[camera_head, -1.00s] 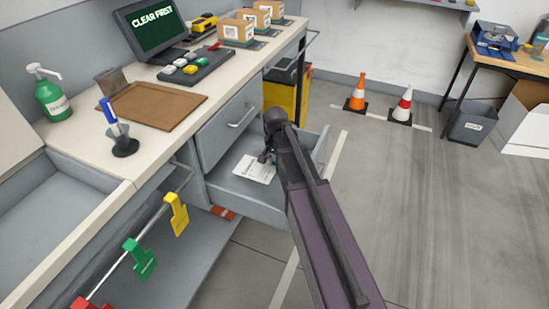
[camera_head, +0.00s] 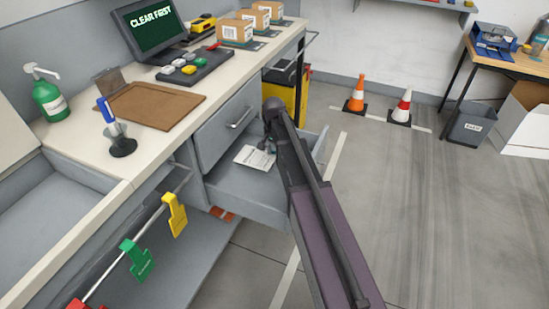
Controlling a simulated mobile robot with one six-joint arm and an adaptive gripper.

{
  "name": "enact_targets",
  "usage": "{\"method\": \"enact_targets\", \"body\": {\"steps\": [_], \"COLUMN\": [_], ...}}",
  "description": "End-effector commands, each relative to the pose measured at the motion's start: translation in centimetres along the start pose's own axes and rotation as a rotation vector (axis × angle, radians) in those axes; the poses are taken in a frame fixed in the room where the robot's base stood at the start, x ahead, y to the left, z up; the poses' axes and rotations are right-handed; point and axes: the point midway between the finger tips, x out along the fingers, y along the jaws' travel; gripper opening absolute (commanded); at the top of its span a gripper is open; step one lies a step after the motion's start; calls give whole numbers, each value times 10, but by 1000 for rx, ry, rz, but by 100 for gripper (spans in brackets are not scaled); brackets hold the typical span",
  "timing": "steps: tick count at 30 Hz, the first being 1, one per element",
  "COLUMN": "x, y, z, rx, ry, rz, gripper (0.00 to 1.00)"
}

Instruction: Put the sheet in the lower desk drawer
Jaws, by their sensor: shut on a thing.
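The white printed sheet (camera_head: 254,157) is at the lower desk drawer (camera_head: 250,184), over its inner back part. The lower drawer is pulled out and its grey floor shows in front of the sheet. My gripper (camera_head: 268,147) is shut on the sheet at its right edge; my arm hides most of the gripper and part of the drawer. I cannot tell whether the sheet touches the drawer floor. The upper drawer (camera_head: 229,125) above it is shut.
The desk top holds a brown clipboard (camera_head: 150,106), a pen holder (camera_head: 121,144), a green pump bottle (camera_head: 50,97) and a monitor (camera_head: 150,28). A rail with coloured tags (camera_head: 174,214) runs along the front left.

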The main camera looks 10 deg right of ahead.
Motion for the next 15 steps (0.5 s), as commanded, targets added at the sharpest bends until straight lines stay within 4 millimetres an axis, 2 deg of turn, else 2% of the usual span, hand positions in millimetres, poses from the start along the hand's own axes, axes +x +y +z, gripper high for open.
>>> {"method": "enact_targets", "body": {"steps": [9, 15], "x": [27, 33], "y": [0, -1], "z": [0, 1], "rx": [-1, -1], "ry": [0, 0], "rz": [0, 0], "gripper": [3, 3]}}
